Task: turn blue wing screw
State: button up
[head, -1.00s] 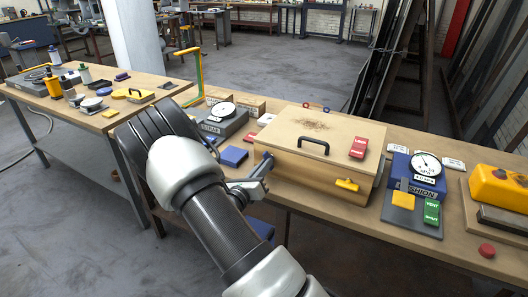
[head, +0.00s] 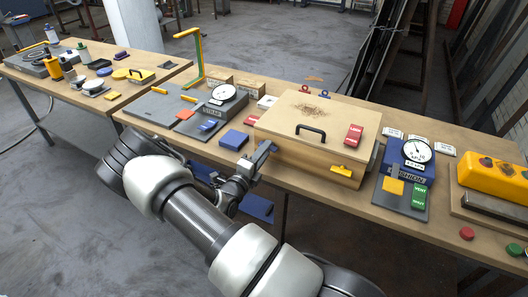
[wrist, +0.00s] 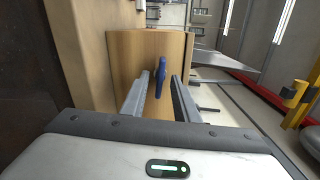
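A blue wing screw (wrist: 161,80) sits on the end face of the wooden box in the wrist view. My gripper (wrist: 168,84) is open, pointing at that face. The screw shows between its two fingers, closer to the left one; I cannot tell whether they touch. In the head view, my gripper (head: 264,152) is at the left end of the wooden box (head: 285,146), and I cannot make out this screw there.
The box lid has a black handle (head: 311,131) and a red block (head: 353,135). A blue block (head: 233,140) lies left of the gripper. A dial gauge (head: 417,150) stands right of the box. Small red and blue pieces (head: 323,95) show behind the box.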

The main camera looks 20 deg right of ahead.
jog(key=shift+a, duration=0.15)
jog(key=shift+p+v, duration=0.3)
jog(key=shift+v, duration=0.6)
jog(key=shift+s+a, duration=0.1)
jog(key=shift+p+v, duration=0.65)
jog(key=shift+v, duration=2.2)
